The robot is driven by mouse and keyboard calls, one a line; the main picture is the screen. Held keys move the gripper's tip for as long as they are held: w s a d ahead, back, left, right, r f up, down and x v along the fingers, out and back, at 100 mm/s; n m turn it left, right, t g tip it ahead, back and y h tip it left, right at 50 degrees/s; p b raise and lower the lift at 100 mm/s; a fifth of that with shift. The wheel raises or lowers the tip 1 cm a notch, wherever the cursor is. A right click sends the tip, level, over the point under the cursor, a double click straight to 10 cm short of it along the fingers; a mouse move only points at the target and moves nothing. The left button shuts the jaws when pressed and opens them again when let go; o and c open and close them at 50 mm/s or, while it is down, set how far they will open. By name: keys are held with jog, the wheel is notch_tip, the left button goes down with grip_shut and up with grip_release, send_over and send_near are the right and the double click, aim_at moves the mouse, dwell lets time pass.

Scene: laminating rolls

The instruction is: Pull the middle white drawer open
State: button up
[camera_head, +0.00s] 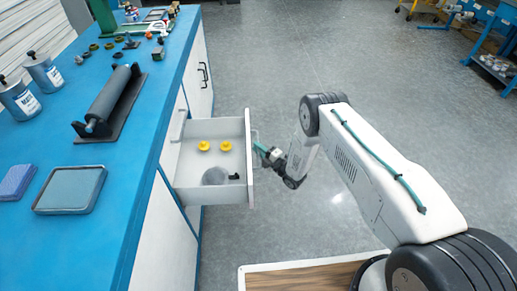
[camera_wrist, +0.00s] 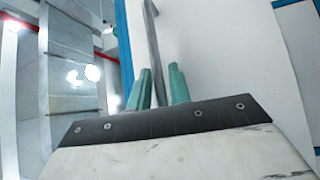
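The white drawer (camera_head: 183,180) stands pulled out from the white cabinet under the blue bench. Its front (camera_head: 249,165) faces right. Two yellow knobs (camera_head: 204,146) (camera_head: 226,146) and a grey round item (camera_head: 215,176) with a dark end lie inside. My gripper (camera_head: 264,151) is at the outer side of that front. The white drawer face (camera_wrist: 225,50) fills the space to the right there.
The blue bench top (camera_head: 120,180) holds a black roller (camera_head: 108,97), two grey cans (camera_head: 43,71) and a grey-blue tray (camera_head: 70,189). The floor (camera_head: 270,60) right of the drawer is clear. A wood-topped surface (camera_head: 300,277) lies at the bottom. Blue shelving (camera_head: 490,75) stands far right.

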jog(key=v, duration=0.7)
jog(key=shift+s+d, duration=0.25)
jog(key=shift+d, duration=0.05)
dwell(0.4)
